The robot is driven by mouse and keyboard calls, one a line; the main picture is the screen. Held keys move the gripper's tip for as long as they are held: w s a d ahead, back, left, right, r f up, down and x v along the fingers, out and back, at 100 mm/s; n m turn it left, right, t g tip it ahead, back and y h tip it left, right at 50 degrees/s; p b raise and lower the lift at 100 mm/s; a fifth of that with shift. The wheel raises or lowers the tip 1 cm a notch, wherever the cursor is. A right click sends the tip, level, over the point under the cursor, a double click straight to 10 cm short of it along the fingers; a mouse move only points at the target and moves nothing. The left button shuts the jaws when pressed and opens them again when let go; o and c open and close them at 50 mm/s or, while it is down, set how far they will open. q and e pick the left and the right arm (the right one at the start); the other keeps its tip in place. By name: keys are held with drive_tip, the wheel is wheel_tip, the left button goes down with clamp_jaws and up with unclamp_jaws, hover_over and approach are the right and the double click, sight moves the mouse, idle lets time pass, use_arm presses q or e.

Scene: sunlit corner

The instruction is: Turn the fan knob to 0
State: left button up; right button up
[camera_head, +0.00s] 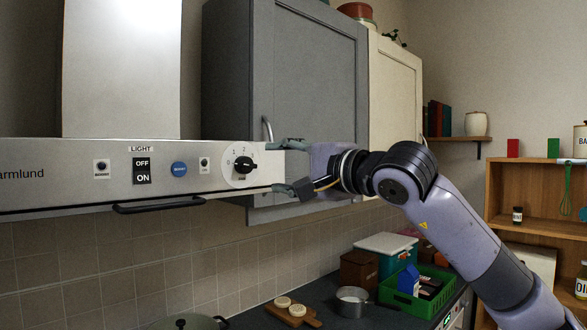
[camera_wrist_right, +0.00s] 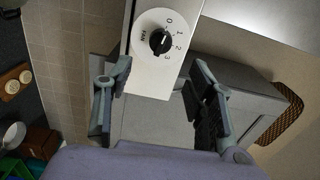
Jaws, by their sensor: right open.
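The fan knob (camera_head: 243,165) is a black round knob on a white dial plate at the right end of the steel hood panel. It also shows in the wrist view (camera_wrist_right: 160,41), where the dial reads 0, 1, 2, 3 and FAN. I cannot tell for sure which number its pale mark points at. My right gripper (camera_head: 281,166) is open just right of the knob, one finger high and one low. In the wrist view its fingers (camera_wrist_right: 162,66) are spread wide with nothing between them, the knob lying beyond. My left gripper is out of view.
The hood panel (camera_head: 70,180) also carries a light switch (camera_head: 142,170), a blue button (camera_head: 179,168) and a bar handle (camera_head: 158,204). A grey cabinet (camera_head: 310,75) stands behind my gripper. Below, the counter holds a green crate (camera_head: 405,300), a pot (camera_head: 352,301) and a board (camera_head: 292,313).

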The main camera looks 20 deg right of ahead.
drive_tip(key=v, duration=0.2)
drive_tip(key=shift+s, duration=0.3)
drive_tip(key=shift+f, duration=0.1)
